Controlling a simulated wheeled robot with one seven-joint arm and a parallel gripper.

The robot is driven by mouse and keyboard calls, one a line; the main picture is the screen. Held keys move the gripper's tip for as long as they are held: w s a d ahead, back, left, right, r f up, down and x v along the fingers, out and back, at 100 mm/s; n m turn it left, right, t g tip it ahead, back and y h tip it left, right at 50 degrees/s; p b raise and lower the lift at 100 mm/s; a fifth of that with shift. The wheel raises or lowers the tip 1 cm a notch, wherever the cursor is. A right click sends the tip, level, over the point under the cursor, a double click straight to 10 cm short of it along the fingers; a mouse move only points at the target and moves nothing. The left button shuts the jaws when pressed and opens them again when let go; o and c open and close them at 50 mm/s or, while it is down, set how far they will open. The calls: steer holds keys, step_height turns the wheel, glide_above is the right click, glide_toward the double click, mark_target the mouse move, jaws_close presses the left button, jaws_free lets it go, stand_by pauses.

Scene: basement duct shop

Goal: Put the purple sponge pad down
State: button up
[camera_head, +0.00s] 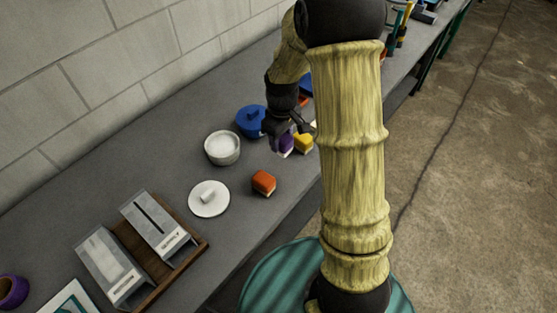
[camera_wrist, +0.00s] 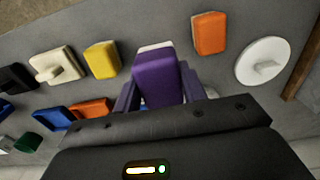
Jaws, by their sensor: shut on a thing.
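The purple sponge pad (camera_wrist: 157,80) has a purple body and a pale layer along its far edge. My gripper (camera_wrist: 160,92) is shut on it, with one finger on each side. In the head view the purple sponge pad (camera_head: 286,144) shows below my gripper (camera_head: 288,128), over the grey bench (camera_head: 165,148). I cannot tell whether its underside touches the bench. My gripper's body hides its near end in the wrist view.
A yellow sponge (camera_head: 303,144) lies close to the right of the pad, and an orange one (camera_head: 263,183) lies nearer the front edge. A white bowl (camera_head: 222,149), white lid (camera_head: 209,199) and blue lidded item (camera_head: 250,121) are close. A wooden tray (camera_head: 193,252) stands lower left.

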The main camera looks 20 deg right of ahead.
mark_target(282, 152)
steer(key=shift+s, duration=0.2)
steer(key=shift+s+d+f, duration=0.1)
steer(key=f, duration=0.3)
steer(key=f+p, duration=0.1)
steer(key=f, duration=0.1)
steer(key=shift+w+f, duration=0.25)
steer(key=shift+f, duration=0.05)
steer(key=shift+s, duration=0.15)
step_height(282, 152, down, 4)
steer(key=shift+p, duration=0.4)
